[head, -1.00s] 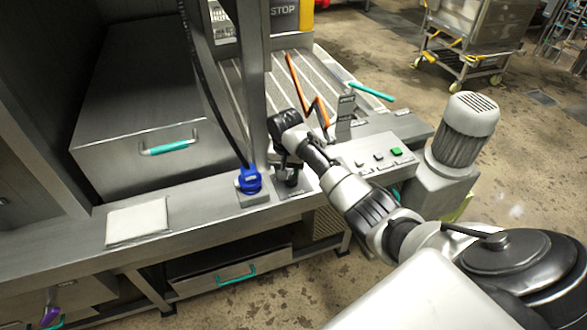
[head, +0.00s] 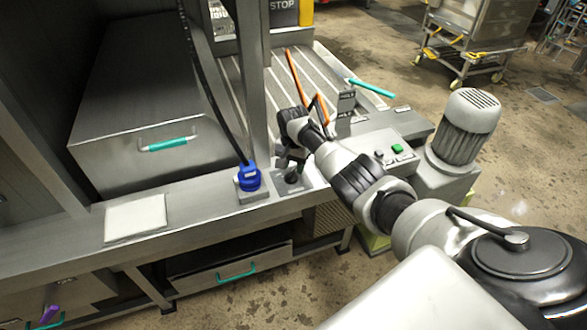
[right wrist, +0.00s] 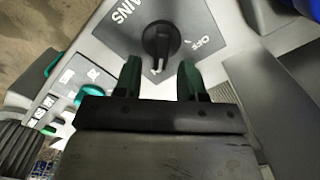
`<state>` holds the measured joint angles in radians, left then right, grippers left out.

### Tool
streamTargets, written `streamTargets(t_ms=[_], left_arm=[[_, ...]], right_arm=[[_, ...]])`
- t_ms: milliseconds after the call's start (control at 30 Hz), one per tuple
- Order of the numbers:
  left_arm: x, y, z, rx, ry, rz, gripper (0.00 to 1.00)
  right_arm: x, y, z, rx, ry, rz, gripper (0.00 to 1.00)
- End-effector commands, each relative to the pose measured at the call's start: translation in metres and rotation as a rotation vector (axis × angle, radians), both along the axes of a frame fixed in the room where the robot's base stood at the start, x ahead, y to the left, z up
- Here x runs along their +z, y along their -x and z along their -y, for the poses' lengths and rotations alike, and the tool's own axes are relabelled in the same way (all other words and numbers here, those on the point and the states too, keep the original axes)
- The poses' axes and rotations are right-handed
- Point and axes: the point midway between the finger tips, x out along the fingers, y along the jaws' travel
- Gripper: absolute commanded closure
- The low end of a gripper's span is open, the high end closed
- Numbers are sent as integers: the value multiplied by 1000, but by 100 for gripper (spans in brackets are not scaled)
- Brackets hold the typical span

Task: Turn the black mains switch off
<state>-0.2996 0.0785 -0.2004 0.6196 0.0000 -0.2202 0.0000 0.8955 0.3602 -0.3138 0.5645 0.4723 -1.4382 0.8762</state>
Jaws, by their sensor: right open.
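The black mains switch (head: 292,177) is a round knob with a raised grip on a dark plate at the bench edge. In the right wrist view the switch (right wrist: 161,38) lies just beyond my fingertips, with the OFF lettering to its right and part of the MAINS lettering at upper left. Its grip runs roughly up and down in that view, not towards OFF. My right gripper (right wrist: 160,72) is open, with green fingers apart and nothing between them. In the head view the right gripper (head: 288,159) is just behind the knob, partly hidden by the wrist. My left gripper is not in view.
A blue plug (head: 248,177) with a black cable sits just left of the switch. To the right is a panel with a green button (head: 397,148). An orange bar (head: 295,75) and a grey motor (head: 466,127) stand nearby. A pale pad (head: 136,218) lies on the bench.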

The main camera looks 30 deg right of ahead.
Motion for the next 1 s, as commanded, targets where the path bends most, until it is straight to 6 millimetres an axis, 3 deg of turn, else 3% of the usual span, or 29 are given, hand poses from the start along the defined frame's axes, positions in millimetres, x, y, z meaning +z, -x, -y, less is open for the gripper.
streamTargets(t_ms=[133, 433, 700, 1000], left_arm=[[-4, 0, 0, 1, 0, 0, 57], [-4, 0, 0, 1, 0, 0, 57], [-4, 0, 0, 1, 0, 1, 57], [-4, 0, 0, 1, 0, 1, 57]], right_arm=[[-11, 0, 0, 0, 0, 0, 60], [-13, 0, 0, 1, 0, 1, 60], [-13, 0, 0, 0, 0, 1, 100], [-13, 0, 0, 21, 0, 1, 100]])
